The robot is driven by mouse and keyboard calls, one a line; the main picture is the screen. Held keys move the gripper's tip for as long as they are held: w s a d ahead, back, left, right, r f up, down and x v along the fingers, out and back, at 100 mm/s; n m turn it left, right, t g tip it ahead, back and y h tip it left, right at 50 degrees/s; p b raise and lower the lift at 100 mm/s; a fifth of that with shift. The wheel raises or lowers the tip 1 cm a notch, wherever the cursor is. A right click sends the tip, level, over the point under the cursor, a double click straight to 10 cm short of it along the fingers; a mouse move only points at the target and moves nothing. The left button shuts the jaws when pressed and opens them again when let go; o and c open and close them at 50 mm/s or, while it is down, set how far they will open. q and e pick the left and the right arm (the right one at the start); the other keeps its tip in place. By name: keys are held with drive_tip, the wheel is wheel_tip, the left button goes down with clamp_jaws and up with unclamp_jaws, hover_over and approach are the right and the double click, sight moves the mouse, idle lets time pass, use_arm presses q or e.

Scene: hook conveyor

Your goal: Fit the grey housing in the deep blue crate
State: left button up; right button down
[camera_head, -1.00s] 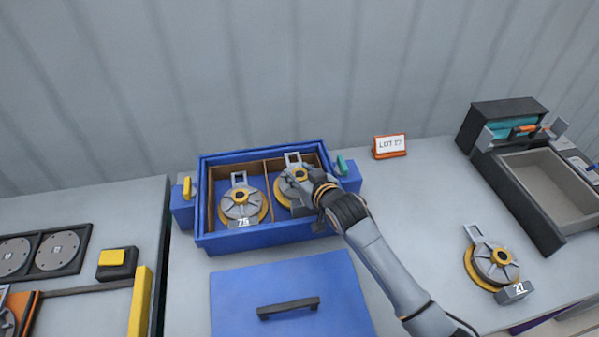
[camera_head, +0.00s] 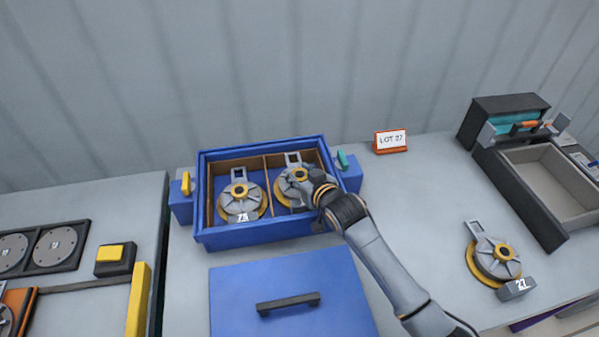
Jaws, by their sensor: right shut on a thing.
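The deep blue crate (camera_head: 262,234) stands open on the bench, with a brown divider making two compartments. A grey housing with a yellow flange (camera_head: 240,194), marked 75, lies in the left compartment. A second grey housing (camera_head: 291,182) is in the right compartment, partly hidden by my right gripper. My right gripper (camera_head: 309,188) is shut on this housing at its right side. Whether the housing rests on the crate floor cannot be told. A third housing (camera_head: 495,257), with a tag reading 27, lies on the bench at the right. My left gripper is not in view.
A blue lid (camera_head: 235,288) with a dark handle lies in front of the crate. An orange-framed LOT 27 sign (camera_head: 390,141) stands behind, to the right. A grey tray (camera_head: 548,188) in a dark frame is at the far right.

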sight(300, 173)
drive_tip(key=shift+f+b, duration=0.6)
drive_tip(key=shift+f, duration=0.3)
drive_tip(key=shift+r, duration=0.2)
drive_tip(key=shift+r+p, duration=4.25)
drive_tip(key=shift+p, duration=0.05)
drive_tip(key=f+b, duration=0.1)
drive_tip(key=b, duration=0.5)
drive_tip(key=shift+w+f, duration=0.15)
drive_tip(key=shift+b, duration=0.55)
drive_tip(key=shift+r, duration=0.3)
drive_tip(key=shift+f, duration=0.25)
